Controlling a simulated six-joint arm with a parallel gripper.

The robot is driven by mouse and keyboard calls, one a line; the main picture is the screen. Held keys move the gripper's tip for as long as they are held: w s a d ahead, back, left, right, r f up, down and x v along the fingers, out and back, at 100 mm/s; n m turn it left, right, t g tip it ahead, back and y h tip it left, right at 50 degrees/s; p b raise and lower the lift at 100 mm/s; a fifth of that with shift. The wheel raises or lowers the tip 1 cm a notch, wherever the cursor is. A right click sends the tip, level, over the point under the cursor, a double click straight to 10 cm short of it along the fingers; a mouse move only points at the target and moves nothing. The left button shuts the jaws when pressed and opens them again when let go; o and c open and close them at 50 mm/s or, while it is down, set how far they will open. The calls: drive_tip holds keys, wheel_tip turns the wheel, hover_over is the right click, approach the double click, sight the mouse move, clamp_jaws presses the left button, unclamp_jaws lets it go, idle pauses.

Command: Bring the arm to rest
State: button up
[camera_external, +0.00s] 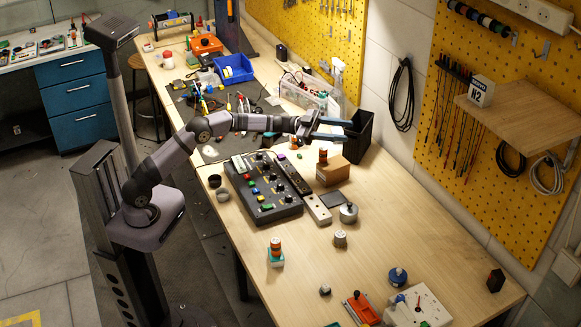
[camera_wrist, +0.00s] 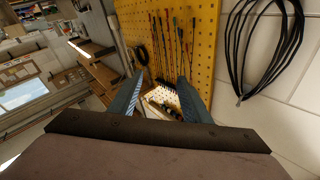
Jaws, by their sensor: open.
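My gripper (camera_external: 331,130) is at the end of my arm, which reaches out over the wooden bench (camera_external: 385,225) in the external view. In the wrist view my gripper (camera_wrist: 160,88) shows two blue-grey fingers spread apart. Nothing is between the fingers; the wall and pegboard show behind them.
A control panel with coloured buttons (camera_external: 262,188) lies nearer my base. A yellow pegboard (camera_external: 500,115) lines the wall. The middle front of the bench has bare patches.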

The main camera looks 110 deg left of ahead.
drive_tip(key=w+d+r+y, duration=0.2)
drive_tip(key=w+d+r, duration=0.2)
drive_tip(key=w+d, duration=0.45)
drive_tip(key=d+n+g+y+p, duration=0.1)
drive_tip(key=d, duration=0.5)
drive_tip(key=n+g+p, duration=0.4)
drive_tip(key=g, duration=1.1)
hover_over(237, 239)
wheel_tip(237, 239, down, 23)
drive_tip(key=shift+a+f, duration=0.1)
drive_tip(key=shift+f, duration=0.05)
drive_tip(key=s+d+f+g+h, duration=0.1)
drive_tip(key=s+d+f+g, duration=0.1)
drive_tip(key=s, duration=1)
drive_tip(key=shift+s+d+f+g+p, duration=0.2)
drive_tip(key=shift+s+d+g+p, duration=0.2)
drive_tip(key=shift+d+g, duration=0.6)
drive_tip(key=shift+o, duration=0.4)
drive_tip(key=shift+w+d, duration=0.1)
